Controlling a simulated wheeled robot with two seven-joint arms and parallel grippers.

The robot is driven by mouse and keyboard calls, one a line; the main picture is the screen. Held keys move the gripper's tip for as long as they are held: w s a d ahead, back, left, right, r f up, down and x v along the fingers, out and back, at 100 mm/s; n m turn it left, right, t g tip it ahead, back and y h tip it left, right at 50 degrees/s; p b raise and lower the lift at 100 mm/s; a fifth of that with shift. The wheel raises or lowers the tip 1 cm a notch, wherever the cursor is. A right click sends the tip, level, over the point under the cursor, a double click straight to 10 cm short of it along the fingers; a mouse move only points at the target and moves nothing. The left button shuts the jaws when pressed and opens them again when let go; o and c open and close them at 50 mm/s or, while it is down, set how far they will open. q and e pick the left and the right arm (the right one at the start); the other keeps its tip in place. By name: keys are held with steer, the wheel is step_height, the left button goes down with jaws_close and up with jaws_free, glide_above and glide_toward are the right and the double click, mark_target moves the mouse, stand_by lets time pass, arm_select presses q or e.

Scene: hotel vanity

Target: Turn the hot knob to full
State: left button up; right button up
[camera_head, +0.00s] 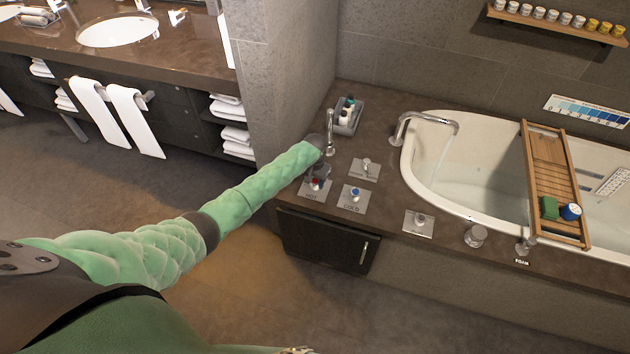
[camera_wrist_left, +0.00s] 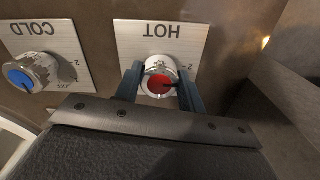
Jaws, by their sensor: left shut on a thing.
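The hot knob is silver with a red cap and sits on a metal plate marked HOT; it shows in the head view (camera_head: 315,184) and in the left wrist view (camera_wrist_left: 159,82). My left gripper (camera_wrist_left: 158,88) has one finger on each side of the hot knob and is shut on it. In the head view my left gripper (camera_head: 318,170) comes down over the knob and partly hides it. The cold knob, with a blue cap, stands on its own plate to the right in the head view (camera_head: 355,193) and to the left in the left wrist view (camera_wrist_left: 28,74). My right gripper is not in view.
A faucet (camera_head: 331,135) and a tray of small bottles (camera_head: 347,115) stand close behind my left gripper. Another control plate (camera_head: 364,167) lies just right of it. The bathtub (camera_head: 440,165) with a wooden caddy (camera_head: 548,165) is farther right. A wall (camera_head: 297,70) rises behind the arm.

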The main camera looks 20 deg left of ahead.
mark_target(315, 181)
arm_select(q)
steer(key=o, duration=1)
steer(key=shift+c, duration=0.2)
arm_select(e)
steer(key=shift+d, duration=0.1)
arm_select(q)
steer(key=shift+r, duration=0.15)
steer(key=shift+r, duration=0.35)
step_height(315, 181, up, 6)
steer(key=shift+f+b, duration=0.15)
steer(key=shift+b, duration=0.75)
steer(key=shift+r, duration=0.55)
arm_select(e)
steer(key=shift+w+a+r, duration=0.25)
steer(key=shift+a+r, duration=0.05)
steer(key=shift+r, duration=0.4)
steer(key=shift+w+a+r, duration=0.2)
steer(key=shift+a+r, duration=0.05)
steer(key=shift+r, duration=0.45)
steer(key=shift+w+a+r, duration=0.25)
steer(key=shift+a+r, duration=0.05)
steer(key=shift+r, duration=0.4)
